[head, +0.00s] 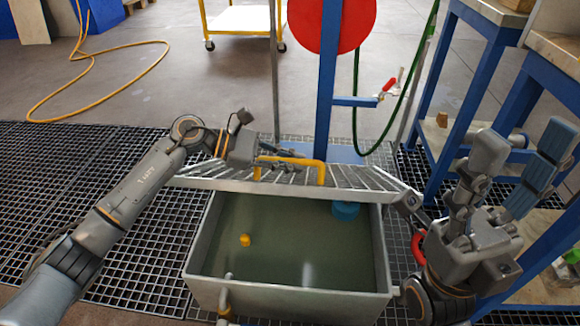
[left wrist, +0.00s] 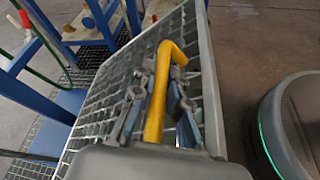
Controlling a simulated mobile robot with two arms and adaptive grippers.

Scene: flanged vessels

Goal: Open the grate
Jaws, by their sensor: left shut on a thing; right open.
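The metal grate (head: 350,180) is raised above the back part of a grey tank (head: 290,301), and most of the tank's opening shows in front of it. Its yellow handle (head: 321,171) stands up from the bars. My left gripper (head: 280,156) is shut on the handle; its fingers hide part of the handle. In the left wrist view the handle (left wrist: 157,105) lies between the fingers (left wrist: 154,100), with the grate (left wrist: 112,82) behind it. My right gripper (head: 521,142) is open and empty, right of the tank, its fingers pointing up.
The tank holds murky liquid (head: 285,235), with a yellow piece (head: 245,240) and a blue piece (head: 345,210) in it. A blue post (head: 327,90) with a red disc (head: 350,20) stands behind. Blue-framed benches (head: 470,95) crowd the right. Grated floor (head: 60,160) is clear at left.

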